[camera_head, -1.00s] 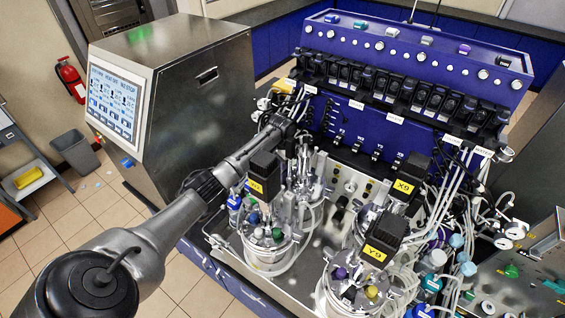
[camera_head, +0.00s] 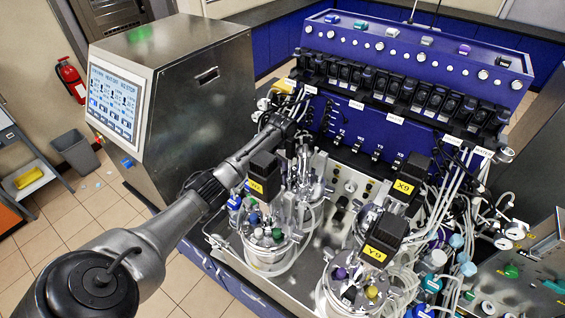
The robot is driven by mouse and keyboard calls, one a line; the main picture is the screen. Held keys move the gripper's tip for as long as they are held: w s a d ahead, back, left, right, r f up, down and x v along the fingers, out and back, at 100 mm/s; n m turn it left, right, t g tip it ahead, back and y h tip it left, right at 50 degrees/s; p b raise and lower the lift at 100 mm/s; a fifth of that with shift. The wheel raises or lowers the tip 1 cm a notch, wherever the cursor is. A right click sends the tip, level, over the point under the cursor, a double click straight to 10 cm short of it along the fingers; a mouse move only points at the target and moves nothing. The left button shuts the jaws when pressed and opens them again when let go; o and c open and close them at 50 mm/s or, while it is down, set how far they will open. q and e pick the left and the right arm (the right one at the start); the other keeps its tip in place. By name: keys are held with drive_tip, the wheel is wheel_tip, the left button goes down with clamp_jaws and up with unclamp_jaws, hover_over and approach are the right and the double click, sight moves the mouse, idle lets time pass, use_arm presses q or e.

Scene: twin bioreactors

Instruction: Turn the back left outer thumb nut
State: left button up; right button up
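My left arm comes in from the lower left and reaches over the left side of the bioreactor station. My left gripper (camera_head: 285,124) is at the back left vessel (camera_head: 300,172), close to its top. The fingertips are small and dark among tubing, so I cannot tell whether they are open or touch a nut. The thumb nuts on the back left vessel are too small to make out, partly hidden by the arm and the black motor (camera_head: 265,174) of the front left vessel (camera_head: 268,243). My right gripper is not in view.
The front right vessel (camera_head: 345,290) and its black motor (camera_head: 384,236) stand to the right, with dense tubing beyond. A blue pump panel (camera_head: 375,135) rises behind. A steel cabinet with a screen (camera_head: 115,100) stands left of the arm.

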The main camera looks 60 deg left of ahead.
use_arm(q)
drive_tip(key=shift+o, duration=1.3)
wheel_tip(320, 180, up, 14)
drive_tip(key=b, duration=0.2)
drive_tip(key=shift+f, duration=0.15)
